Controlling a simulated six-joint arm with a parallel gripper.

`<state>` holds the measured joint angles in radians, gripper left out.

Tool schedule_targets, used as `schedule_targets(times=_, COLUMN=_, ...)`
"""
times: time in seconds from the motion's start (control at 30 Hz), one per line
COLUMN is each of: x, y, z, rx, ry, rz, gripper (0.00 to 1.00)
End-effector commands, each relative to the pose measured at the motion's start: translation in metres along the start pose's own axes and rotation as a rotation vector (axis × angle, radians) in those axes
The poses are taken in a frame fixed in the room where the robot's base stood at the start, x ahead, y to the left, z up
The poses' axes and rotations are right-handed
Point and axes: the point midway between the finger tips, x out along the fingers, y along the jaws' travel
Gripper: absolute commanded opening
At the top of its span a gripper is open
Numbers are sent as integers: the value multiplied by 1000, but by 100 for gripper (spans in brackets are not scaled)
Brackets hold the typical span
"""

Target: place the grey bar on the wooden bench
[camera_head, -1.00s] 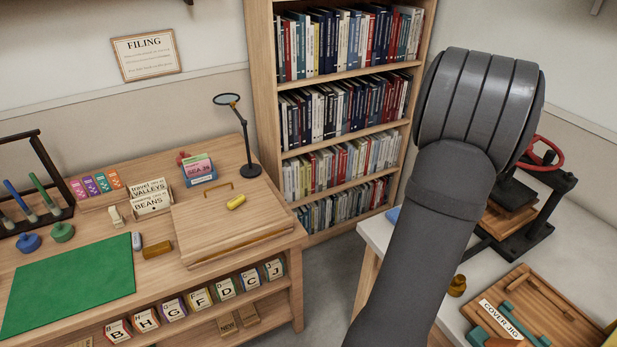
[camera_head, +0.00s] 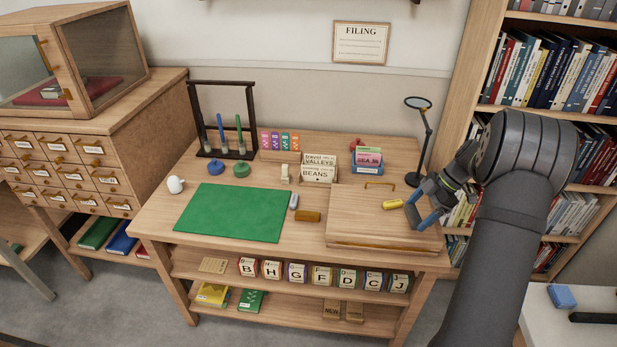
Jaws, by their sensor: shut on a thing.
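The wooden bench (camera_head: 306,236) stands in the middle of the view, with a green mat (camera_head: 232,211) on its left part and a sloped wooden board (camera_head: 365,225) on its right. My gripper (camera_head: 425,213) is over the right end of the bench, above the board's right edge. It is shut on a small greyish thing, apparently the grey bar, mostly hidden by the blue fingers. I cannot tell whether it touches the board. A small pale grey block (camera_head: 293,200) lies beside the mat.
A yellow piece (camera_head: 393,204) lies on the board close to my gripper. A magnifier lamp (camera_head: 418,140) stands behind it. A brown block (camera_head: 307,216), card boxes (camera_head: 318,170) and a dark rack (camera_head: 224,120) are also on the bench. The bench's front strip is clear.

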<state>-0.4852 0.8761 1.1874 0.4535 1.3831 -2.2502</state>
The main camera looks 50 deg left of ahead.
Motion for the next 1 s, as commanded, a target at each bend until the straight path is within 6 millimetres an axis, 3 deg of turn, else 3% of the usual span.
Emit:
schedule_targets(times=0.03, x=12, y=10, z=-17, rx=-107, ry=-1, rz=-62, gripper=40)
schedule_targets(times=0.2, x=46, y=27, z=-65, rx=-452, ry=-3, rz=-261, gripper=40)
schedule_targets(times=0.5, x=95, y=42, z=-142, rx=-971, ry=-6, rz=-561, gripper=40)
schedule_targets(times=0.7, x=111, y=45, z=-170, rx=-1160, ry=-7, rz=-668, gripper=40)
schedule_targets(times=0.87, x=122, y=48, z=-180, rx=-1212, ry=-5, rz=-698, gripper=40)
schedule_targets(times=1.0, x=147, y=58, z=-192, rx=-1223, ry=-1, rz=-700, gripper=40)
